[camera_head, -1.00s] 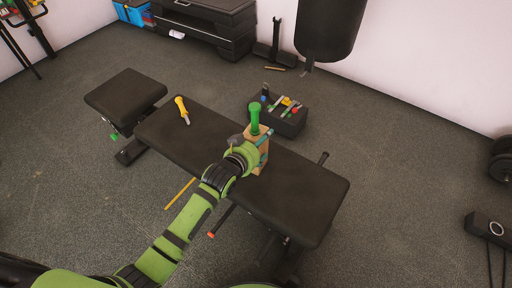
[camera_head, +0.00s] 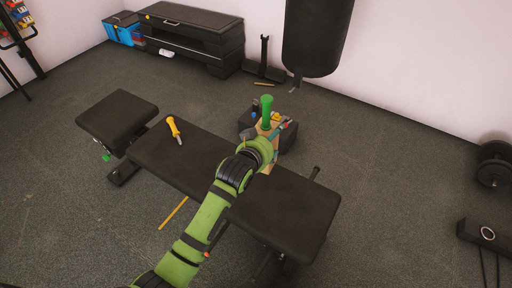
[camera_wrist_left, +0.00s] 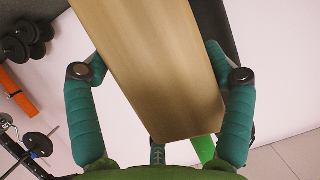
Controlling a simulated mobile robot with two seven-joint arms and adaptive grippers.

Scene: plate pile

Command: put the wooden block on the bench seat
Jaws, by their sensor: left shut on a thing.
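The wooden block (camera_head: 267,167) is light tan and held in my left gripper (camera_head: 268,147), above the right half of the bench seat; my gripper and wrist hide much of it. In the left wrist view the block (camera_wrist_left: 155,65) fills the space between the two teal fingers, and the gripper (camera_wrist_left: 157,82) is shut on it. The bench seat (camera_head: 200,160) is a long black pad. A bright green upright thing (camera_head: 266,110) shows just above the block; I cannot tell whether it touches the block. My right gripper is not in view.
A yellow-handled screwdriver (camera_head: 174,129) lies on the left part of the bench. A separate black pad (camera_head: 118,119) stands at its left end. A dark box of tools (camera_head: 286,136) is behind the bench. A black punching bag (camera_head: 317,38) hangs beyond. The bench's right end is bare.

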